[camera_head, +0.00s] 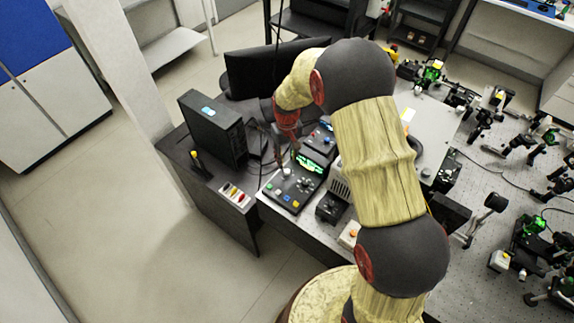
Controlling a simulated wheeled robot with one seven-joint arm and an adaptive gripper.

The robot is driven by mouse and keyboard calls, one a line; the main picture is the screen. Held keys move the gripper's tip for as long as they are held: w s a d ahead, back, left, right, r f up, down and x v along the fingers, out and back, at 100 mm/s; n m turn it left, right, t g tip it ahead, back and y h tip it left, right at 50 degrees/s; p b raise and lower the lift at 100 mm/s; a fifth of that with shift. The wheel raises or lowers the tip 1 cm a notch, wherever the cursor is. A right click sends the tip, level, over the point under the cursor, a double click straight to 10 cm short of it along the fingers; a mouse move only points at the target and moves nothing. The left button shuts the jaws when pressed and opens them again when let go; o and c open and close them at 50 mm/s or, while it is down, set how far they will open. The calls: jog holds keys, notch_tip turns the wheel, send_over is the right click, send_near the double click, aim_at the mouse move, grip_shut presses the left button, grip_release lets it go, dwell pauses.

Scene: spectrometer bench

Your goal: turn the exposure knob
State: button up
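A dark control box (276,193) with a lit green display, coloured buttons and small controls sits on the bench, left of my arm. A pale round knob (287,172) stands on its upper left part. I cannot tell from this view whether this is the exposure knob. My gripper (283,153) points down at the box from above, its tips close to the pale knob. It is small and dark here, so I cannot tell whether it touches the knob or how far its fingers are apart. My arm hides part of the bench to the right of the box.
A monitor (255,72) stands behind. An optical table (480,190) crowded with mounts fills the right. The floor at left is clear.

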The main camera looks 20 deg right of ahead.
notch_tip(320, 180, up, 5)
jog(key=shift+f, duration=0.1)
dwell(0.3)
jog(key=s+r+t+b, duration=0.2)
jog(key=s+r+b, duration=0.2)
jog(key=s, duration=0.6)
jog(key=s+r+t+b, duration=0.1)
jog(key=s+r+b, duration=0.3)
jog(key=s, duration=0.6)
jog(key=s+r+m+t+b, duration=0.1)
jog(key=s+r+b, duration=0.3)
jog(key=s, duration=0.6)
jog(key=shift+r+t+b, duration=0.35)
jog(key=shift+t+b, duration=0.45)
jog(key=shift+b, duration=0.4)
jog(key=shift+a, duration=0.1)
jog(key=shift+c, duration=1.3)
grip_shut()
